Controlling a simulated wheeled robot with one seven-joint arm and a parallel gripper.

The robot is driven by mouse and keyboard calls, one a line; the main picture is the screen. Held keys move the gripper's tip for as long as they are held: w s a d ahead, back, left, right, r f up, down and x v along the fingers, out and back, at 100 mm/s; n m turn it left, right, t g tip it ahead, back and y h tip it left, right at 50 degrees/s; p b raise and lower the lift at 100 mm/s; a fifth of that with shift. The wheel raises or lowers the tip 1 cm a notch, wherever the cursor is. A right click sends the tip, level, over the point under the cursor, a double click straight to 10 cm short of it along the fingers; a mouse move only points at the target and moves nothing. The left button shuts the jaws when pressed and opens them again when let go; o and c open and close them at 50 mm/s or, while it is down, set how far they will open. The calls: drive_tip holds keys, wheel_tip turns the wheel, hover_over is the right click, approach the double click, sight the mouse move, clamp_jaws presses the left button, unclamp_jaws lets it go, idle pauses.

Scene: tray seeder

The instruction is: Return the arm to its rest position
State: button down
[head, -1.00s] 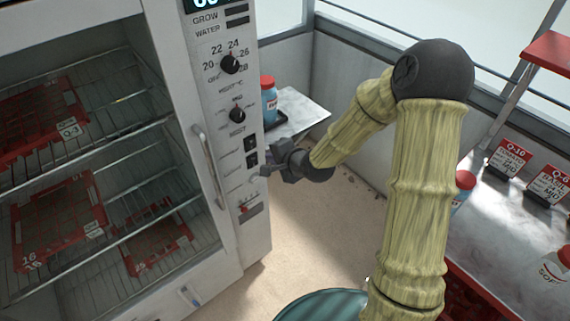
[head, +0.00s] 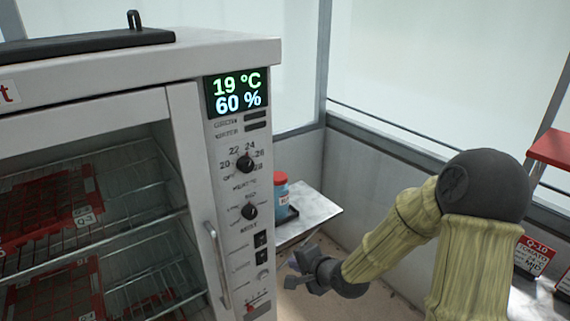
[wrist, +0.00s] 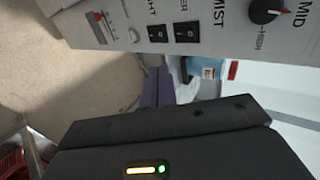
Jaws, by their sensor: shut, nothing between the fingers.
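My gripper (head: 297,272) is at the end of my bent arm in the head view, in front of the right side of the cabinet's control panel. It is shut and empty, and it looks apart from the panel. The wrist view shows my dark gripper body close up and, beyond it, the panel's switches (wrist: 172,33) and a dial (wrist: 265,10).
The growth cabinet (head: 190,80) stands at left with its door handle (head: 217,262), display (head: 238,92) and red trays inside. A small shelf (head: 318,207) holds a blue jar with a red lid (head: 281,195). Labelled cards (head: 535,256) stand at right.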

drive_tip(key=s+d+r+n+g+h+p, duration=0.2)
drive_tip(key=s+d+r+n+g+h, duration=0.1)
drive_tip(key=s, duration=0.5)
drive_tip(key=s+d+r+n+g+h+p, duration=0.2)
drive_tip(key=s+d+r+n, duration=0.3)
drive_tip(key=s+d+n, duration=0.3)
drive_tip(key=shift+s+g+h+p, duration=0.35)
drive_tip(key=shift+s+g+h, duration=0.05)
drive_tip(key=shift+g+h, duration=0.3)
